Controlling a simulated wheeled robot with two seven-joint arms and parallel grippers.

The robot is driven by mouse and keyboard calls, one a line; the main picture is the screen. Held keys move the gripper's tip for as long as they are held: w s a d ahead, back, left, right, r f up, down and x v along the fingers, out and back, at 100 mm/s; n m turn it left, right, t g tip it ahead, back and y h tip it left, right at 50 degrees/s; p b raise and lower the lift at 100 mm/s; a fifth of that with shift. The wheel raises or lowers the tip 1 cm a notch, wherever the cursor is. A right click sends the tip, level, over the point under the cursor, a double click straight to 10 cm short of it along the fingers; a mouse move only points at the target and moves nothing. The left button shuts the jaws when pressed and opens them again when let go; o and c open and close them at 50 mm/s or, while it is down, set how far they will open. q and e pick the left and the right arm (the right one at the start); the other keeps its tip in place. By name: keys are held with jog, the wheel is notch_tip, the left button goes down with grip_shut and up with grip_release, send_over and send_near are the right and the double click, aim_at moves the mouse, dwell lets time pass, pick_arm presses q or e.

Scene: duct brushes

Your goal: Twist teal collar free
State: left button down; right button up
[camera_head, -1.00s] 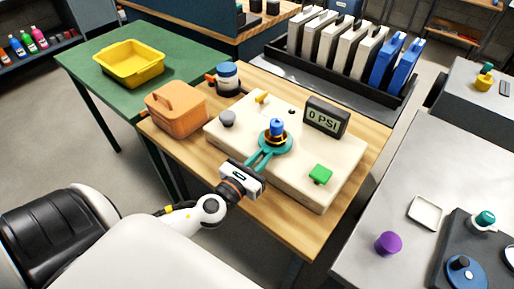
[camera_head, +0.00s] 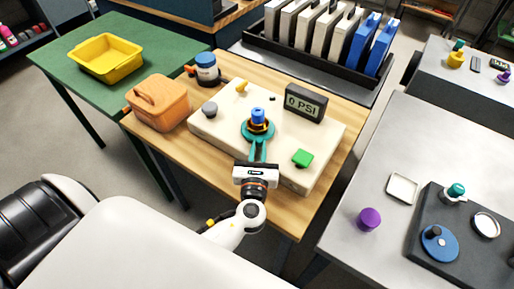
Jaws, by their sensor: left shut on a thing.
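The teal collar (camera_head: 247,133) is a ring around the base of an upright blue fitting (camera_head: 258,115) with a dark and gold band, on the cream board (camera_head: 215,128). A narrow teal piece runs from the ring toward the front edge. My left gripper (camera_head: 257,155) is at the near side of the collar, shut on it; the exact contact of the fingertips is hard to make out. The ring is still around the fitting. A gauge (camera_head: 305,102) behind it reads 0 PSI. My right gripper is not in view.
On the board are a green block (camera_head: 302,158), a grey knob (camera_head: 210,109) and a yellow piece (camera_head: 242,86). The grey table (camera_head: 350,245) is at right.

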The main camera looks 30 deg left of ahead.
pick_arm(q)
jog(key=shift+r, duration=0.15)
jog(key=c, duration=1.3)
grip_release()
jog(key=b+v, duration=0.1)
jog(key=v, duration=0.4)
jog(key=b+v, duration=0.1)
jog(key=v, duration=0.4)
jog(key=shift+s+d+f, duration=0.15)
jog(key=shift+s+f, duration=0.05)
jog(key=shift+s, duration=0.2)
jog(key=shift+s+d+r, duration=0.1)
jog(key=shift+s+d, duration=0.15)
jog(key=shift+s, duration=0.25)
